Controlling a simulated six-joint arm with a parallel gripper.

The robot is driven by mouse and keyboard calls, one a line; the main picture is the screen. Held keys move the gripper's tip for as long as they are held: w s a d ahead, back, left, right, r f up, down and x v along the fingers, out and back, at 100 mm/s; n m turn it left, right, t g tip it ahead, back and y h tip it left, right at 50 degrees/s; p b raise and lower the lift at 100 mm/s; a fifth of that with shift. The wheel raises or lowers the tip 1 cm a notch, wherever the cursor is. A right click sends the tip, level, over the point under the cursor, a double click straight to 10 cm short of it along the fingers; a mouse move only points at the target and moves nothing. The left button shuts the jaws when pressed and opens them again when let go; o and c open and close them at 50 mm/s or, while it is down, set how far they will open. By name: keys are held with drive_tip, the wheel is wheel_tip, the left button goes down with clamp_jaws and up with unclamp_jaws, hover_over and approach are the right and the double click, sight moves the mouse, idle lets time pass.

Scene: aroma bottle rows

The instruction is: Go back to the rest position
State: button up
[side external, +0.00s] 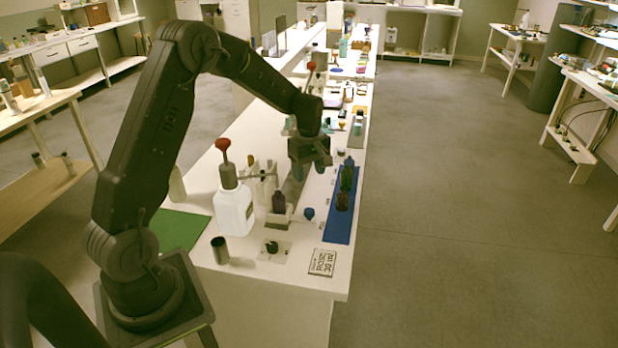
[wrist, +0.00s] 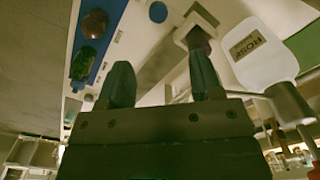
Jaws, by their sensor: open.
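My gripper (side external: 312,165) is held above the long white bench, near its middle. In the wrist view my gripper (wrist: 160,85) has its two fingers apart with nothing between them. Below it and to the right in the side view lies a blue strip (side external: 337,231) with a dark red bottle (side external: 342,201) and a green bottle (side external: 347,178) on it. A dark purple bottle (side external: 279,203) stands in a small holder on the bench. A white jug (side external: 233,210) with a red-topped piece stands to the left, and its label shows in the wrist view (wrist: 262,55).
A dark cup (side external: 220,250), a small blue item (side external: 309,213) and a printed card (side external: 322,262) are near the bench's front end. A green mat (side external: 178,229) lies at the left. Several more items stand farther back along the bench. Open floor lies to the right.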

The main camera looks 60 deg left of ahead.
drive_tip(key=s+d+r+m+t, duration=0.3)
drive_tip(key=s+d+r+m, duration=0.65)
drive_tip(key=d+r, duration=0.4)
drive_tip(key=s+d+r+m+t, duration=0.1)
drive_tip(key=s+d+r+m, duration=0.1)
drive_tip(key=s, duration=0.5)
drive_tip(key=s+d+r+m+t, duration=0.1)
drive_tip(key=s+d+r+m, duration=0.1)
drive_tip(key=s+d+m, duration=0.2)
drive_tip(key=s+m, duration=0.2)
drive_tip(key=s, duration=0.1)
drive_tip(key=shift+s+t, duration=0.2)
drive_tip(key=shift+t, duration=0.1)
